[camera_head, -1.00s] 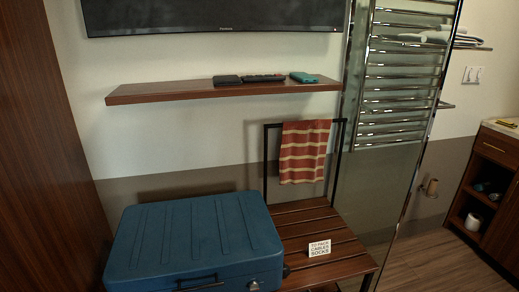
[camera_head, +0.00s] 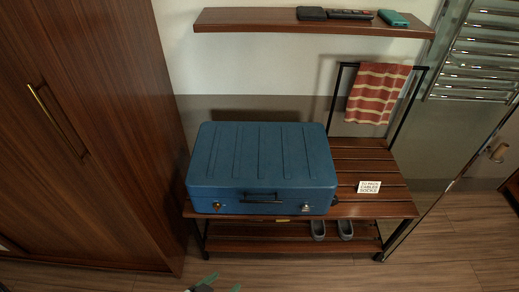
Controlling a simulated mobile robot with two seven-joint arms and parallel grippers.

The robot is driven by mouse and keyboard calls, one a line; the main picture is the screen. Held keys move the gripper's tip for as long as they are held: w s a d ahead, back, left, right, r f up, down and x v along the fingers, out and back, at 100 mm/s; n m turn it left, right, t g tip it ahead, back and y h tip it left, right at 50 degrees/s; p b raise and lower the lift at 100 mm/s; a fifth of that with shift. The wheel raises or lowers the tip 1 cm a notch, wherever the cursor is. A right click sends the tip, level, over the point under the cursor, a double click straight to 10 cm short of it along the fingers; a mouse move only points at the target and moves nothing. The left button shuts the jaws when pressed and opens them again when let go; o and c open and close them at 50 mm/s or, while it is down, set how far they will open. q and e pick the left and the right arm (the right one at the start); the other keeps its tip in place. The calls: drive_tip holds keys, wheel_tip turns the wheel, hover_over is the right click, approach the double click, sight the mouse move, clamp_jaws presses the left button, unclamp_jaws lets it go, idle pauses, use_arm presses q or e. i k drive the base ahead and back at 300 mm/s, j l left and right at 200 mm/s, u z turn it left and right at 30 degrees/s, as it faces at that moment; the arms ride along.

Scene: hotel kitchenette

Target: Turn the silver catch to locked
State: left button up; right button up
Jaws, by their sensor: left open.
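A blue ribbed suitcase (camera_head: 262,160) lies shut on a slatted wooden luggage rack. Its front face carries a dark handle (camera_head: 262,198) in the middle. The silver catch (camera_head: 306,207) is a small round fitting at the right end of this face. A brass-coloured catch (camera_head: 217,206) is at the left end. Which way the silver catch is turned is too small to tell. My left gripper (camera_head: 222,284) shows its teal fingertips at the bottom edge, open and empty. It is below and left of the silver catch and apart from the suitcase. My right gripper is out of view.
The rack (camera_head: 362,207) has bare slats on the right with a small white card (camera_head: 369,187). A striped towel (camera_head: 378,92) hangs on its rail. Grey shoes (camera_head: 318,229) sit on its lower shelf. A wooden wardrobe (camera_head: 100,130) stands left. Floor in front is clear.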

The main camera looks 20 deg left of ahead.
sight(305, 208)
drive_tip(key=k+j+z, duration=0.1)
drive_tip(key=j, duration=0.3)
drive_tip(key=k+j, duration=0.1)
drive_tip(key=j, duration=0.3)
drive_tip(key=k+j+z, duration=0.15)
drive_tip(key=j, duration=0.25)
drive_tip(key=j+z, duration=0.1)
drive_tip(key=j, duration=0.3)
drive_tip(key=k+j, duration=0.2)
drive_tip(key=j, duration=0.2)
drive_tip(key=k+j+z, duration=0.15)
drive_tip(key=j, duration=0.2)
